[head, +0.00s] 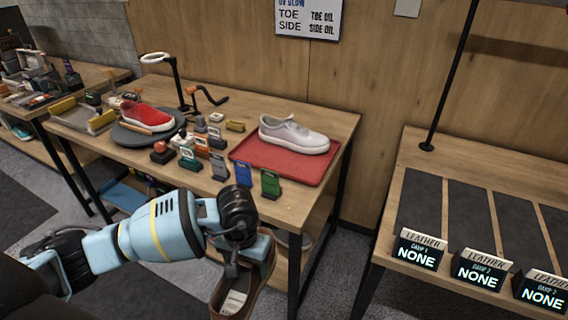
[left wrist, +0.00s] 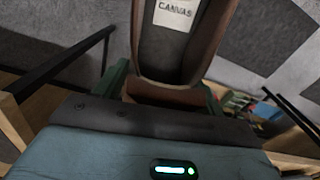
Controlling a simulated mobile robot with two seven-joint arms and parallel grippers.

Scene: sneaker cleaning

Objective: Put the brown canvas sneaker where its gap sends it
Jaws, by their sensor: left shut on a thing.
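The brown sneaker (head: 263,274) hangs from my left gripper (head: 252,246), in front of the workbench's front right corner. The gripper is shut on its heel end, and the toe points down toward the bottom of the head view. In the left wrist view the brown sneaker (left wrist: 137,45) shows its opening, with a pale label reading CANVAS inside. Three placards on the right table (head: 417,250) (head: 482,270) (head: 542,291) read LEATHER and NONE. Dark strips (head: 420,203) lie behind them. My right gripper is not in view.
The workbench (head: 330,122) holds a white sneaker (head: 293,136) on a red tray (head: 268,162), a red shoe (head: 147,116) on a round dark stand, a ring lamp (head: 160,58) and several small coloured blocks. A wall sign (head: 308,18) lists toe and side oils. A floor gap separates the tables.

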